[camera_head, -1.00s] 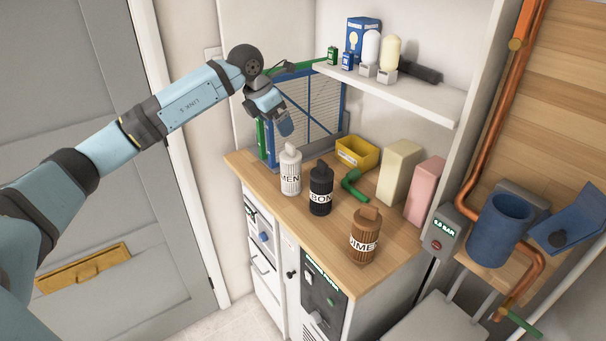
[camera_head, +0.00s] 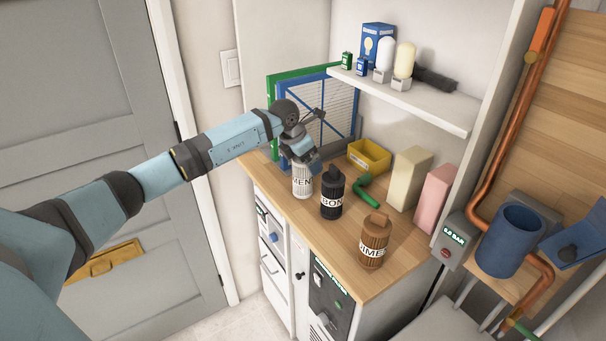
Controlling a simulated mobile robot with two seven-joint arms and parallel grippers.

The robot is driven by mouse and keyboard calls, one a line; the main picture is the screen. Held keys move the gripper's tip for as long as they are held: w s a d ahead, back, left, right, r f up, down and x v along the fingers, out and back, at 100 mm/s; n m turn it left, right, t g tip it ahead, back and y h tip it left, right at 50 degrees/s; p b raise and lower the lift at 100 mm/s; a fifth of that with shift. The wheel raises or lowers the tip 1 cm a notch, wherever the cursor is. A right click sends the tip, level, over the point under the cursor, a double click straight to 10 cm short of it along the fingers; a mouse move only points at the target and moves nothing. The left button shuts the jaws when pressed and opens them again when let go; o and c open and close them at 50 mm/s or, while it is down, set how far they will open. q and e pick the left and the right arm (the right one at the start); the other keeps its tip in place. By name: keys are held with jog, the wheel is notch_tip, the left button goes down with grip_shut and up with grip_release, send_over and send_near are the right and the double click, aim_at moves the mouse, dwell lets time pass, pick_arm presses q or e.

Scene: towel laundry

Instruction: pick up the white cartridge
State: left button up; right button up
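The white cartridge (camera_head: 302,182) stands upright on the wooden counter, at the left of a row of three cartridges, with dark lettering on its side. My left gripper (camera_head: 305,160) is at its top and hides its upper part. The fingers are small and overlap the cartridge top, so I cannot tell whether they are open or touching it. My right gripper is not in view.
A black cartridge (camera_head: 331,196) stands close right of the white one, and a brown cartridge (camera_head: 374,243) is nearer the front. Behind are framed filters (camera_head: 318,118), a yellow bin (camera_head: 369,157) and a green pipe elbow (camera_head: 366,189). A white shelf (camera_head: 420,104) overhangs the back.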

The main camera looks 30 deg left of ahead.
pick_arm(q)
jog(key=c, duration=1.4)
jog(key=shift+o, duration=0.2)
jog(key=shift+r, duration=0.1)
